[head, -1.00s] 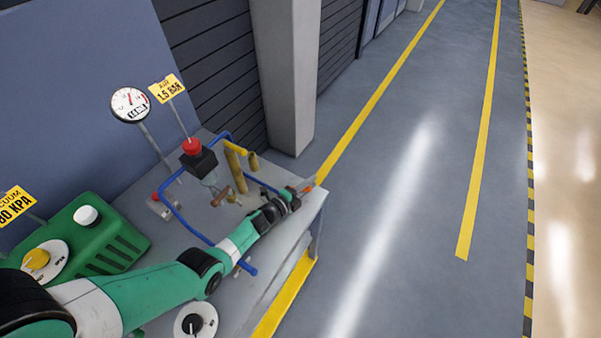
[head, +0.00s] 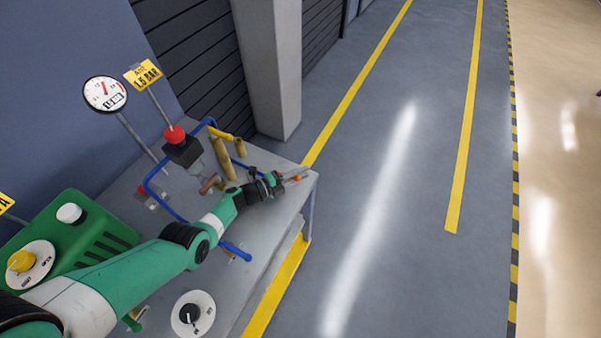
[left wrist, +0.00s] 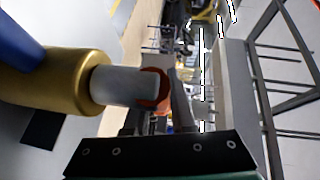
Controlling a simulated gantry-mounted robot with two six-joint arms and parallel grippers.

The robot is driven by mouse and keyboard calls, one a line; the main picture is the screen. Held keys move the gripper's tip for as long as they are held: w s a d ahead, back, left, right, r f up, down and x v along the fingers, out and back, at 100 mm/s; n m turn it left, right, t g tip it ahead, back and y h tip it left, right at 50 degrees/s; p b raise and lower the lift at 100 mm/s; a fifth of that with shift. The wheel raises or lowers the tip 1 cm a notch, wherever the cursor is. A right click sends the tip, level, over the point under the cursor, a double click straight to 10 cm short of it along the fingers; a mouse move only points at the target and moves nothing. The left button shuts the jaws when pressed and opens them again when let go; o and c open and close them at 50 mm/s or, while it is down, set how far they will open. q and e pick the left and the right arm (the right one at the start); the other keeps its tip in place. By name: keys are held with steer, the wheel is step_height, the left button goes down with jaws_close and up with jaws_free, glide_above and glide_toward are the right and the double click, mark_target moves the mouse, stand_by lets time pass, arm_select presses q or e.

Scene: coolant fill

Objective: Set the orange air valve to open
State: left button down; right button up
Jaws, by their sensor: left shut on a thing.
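The orange air valve (head: 297,178) shows as a small orange patch at the far right corner of the bench, mostly hidden by my left gripper (head: 294,174). My left gripper is shut on it. In the left wrist view, the orange part (left wrist: 163,103) sits between the fingers, at the end of a pale grey cylinder (left wrist: 122,86) that comes out of a brass collar (left wrist: 75,82). A blue hose (left wrist: 20,55) runs into the collar. I cannot tell whether the valve is open or closed. My right gripper is not in view.
The grey bench (head: 262,228) carries a blue pipe frame (head: 168,207), a red-capped black fitting (head: 183,149), brass cylinders (head: 222,158) and a black-knobbed dial (head: 193,314). A green unit (head: 75,235) stands at left. A round gauge (head: 105,94) and a "1.5 BAR" sign (head: 143,74) rise behind.

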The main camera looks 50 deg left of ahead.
arm_select(q)
steer(key=c, duration=0.8)
jaws_free()
steer(key=shift+o, duration=0.2)
steer(key=shift+s+a+r+p, duration=0.15)
steer(key=shift+s+p, duration=0.2)
steer(key=shift+p, duration=0.05)
steer(key=s+p, duration=0.1)
steer(key=s, duration=0.1)
steer(key=s+p, duration=0.1)
steer(key=s, duration=0.1)
steer(key=s+r+p, duration=0.1)
steer(key=s, duration=0.1)
steer(key=shift+a, duration=0.4)
steer(key=shift+s+f, duration=0.15)
steer(key=shift+s, duration=0.2)
